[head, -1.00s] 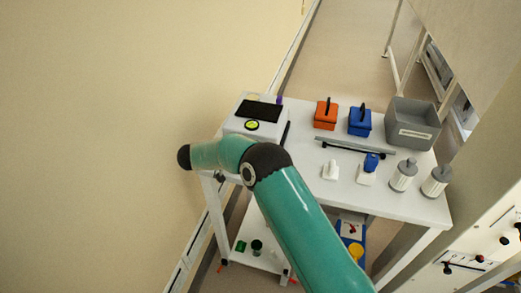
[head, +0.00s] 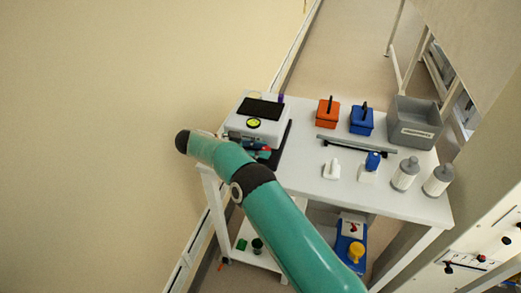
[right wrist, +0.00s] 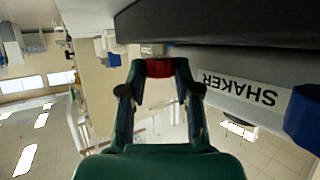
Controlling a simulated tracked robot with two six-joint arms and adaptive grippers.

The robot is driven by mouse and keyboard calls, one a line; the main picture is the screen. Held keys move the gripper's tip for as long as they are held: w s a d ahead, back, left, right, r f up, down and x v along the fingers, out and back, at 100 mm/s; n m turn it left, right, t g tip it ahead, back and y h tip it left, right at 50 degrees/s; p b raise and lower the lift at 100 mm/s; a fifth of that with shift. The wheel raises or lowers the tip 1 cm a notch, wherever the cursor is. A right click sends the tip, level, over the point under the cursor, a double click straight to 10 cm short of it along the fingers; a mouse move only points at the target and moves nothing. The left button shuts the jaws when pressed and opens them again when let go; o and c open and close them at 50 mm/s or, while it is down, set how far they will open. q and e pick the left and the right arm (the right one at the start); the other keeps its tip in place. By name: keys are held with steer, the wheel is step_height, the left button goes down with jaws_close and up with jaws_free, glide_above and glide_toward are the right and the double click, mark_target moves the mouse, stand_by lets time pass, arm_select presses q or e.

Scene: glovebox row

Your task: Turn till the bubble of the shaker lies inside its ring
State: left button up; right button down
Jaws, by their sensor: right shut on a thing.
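The shaker (head: 245,130) is a white box with a black top plate at the table's left end. Its round yellow-green bubble level (head: 254,123) faces up on the near side; the bubble's place against the ring is too small to tell. My right gripper (head: 264,148) is at the shaker's near lower edge. In the right wrist view, my right gripper (right wrist: 159,70) is shut on a red knob (right wrist: 159,68) beneath the dark edge of the shaker. The SHAKER label (right wrist: 238,88) appears upside down, with a blue knob (right wrist: 303,118) to its right. My left gripper is out of view.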

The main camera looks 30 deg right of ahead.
steer(key=c, duration=0.8)
jaws_free()
steer(key=shift+w, duration=0.1)
steer(key=shift+n+t, duration=0.5)
steer(key=shift+s+n+t+h, duration=0.25)
steer(key=shift+n+t+h, duration=0.05)
steer(key=shift+n+t, duration=0.45)
steer(key=n+t, duration=0.2)
steer(key=t, duration=0.1)
steer(key=shift+s+b, duration=0.25)
steer(key=shift+b, duration=0.15)
steer(key=n+t+b, duration=0.1)
steer(key=n+t+y+b, duration=0.1)
steer(key=n+t+b, duration=0.2)
steer(key=shift+s+d+f+t, duration=0.15)
steer(key=shift+s+f+t, duration=0.1)
steer(key=shift+s+f, duration=0.1)
steer(key=shift+s+a+r+n+t+y+b, duration=0.1)
steer(key=shift+a+r+n+t+y+b, duration=0.15)
steer(key=shift+n+t+y+b, duration=0.3)
steer(key=v, duration=1.6)
steer(key=shift+a+r+b, duration=0.2)
steer(key=shift+a+b, duration=0.1)
steer(key=shift+b, duration=0.1)
